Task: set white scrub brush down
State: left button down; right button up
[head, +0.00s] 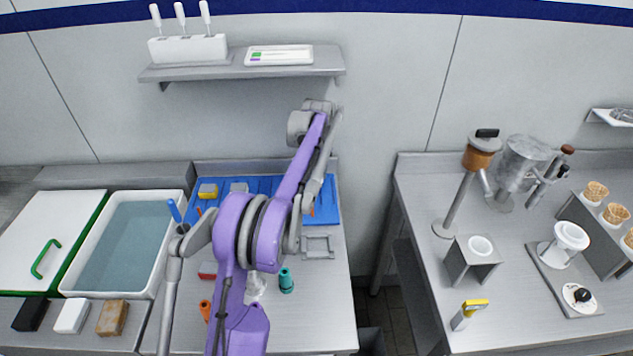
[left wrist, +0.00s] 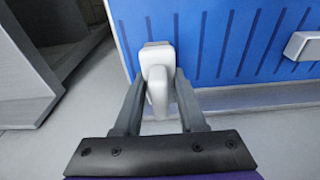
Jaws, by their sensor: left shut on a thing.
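The white scrub brush (left wrist: 158,92) is between the fingers of my left gripper (left wrist: 160,88) in the left wrist view. The gripper is shut on its rounded white part, and a paler block end (left wrist: 157,52) points away from the wrist. Behind it is the blue ribbed mat (left wrist: 215,40); whether the brush touches it I cannot tell. In the head view the mat (head: 264,184) lies at the back of the middle counter. My purple arm covers part of it, and I cannot make out the left gripper or brush there. My right gripper is not in view.
A yellow-topped brush (head: 208,191) and a grey one (head: 239,187) lie on the mat's left. A square grey frame (head: 318,246) and a teal item (head: 286,280) are on the counter. A water-filled basin (head: 130,237) is left. A gap separates the right counter (head: 425,200).

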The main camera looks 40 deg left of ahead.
aim_at(316, 192)
pick_arm(q)
jog(key=shift+s+f, duration=0.2)
jog(key=shift+f, duration=0.55)
notch_tip(316, 192, down, 2)
jog(key=shift+f, duration=0.25)
jog(key=shift+w+a+f, duration=0.1)
jog(key=shift+w+f, duration=0.1)
jog(key=shift+f, duration=0.3)
jog(key=shift+f, duration=0.2)
jog(key=shift+c, duration=2.4)
grip_release()
jog(key=shift+r, duration=0.15)
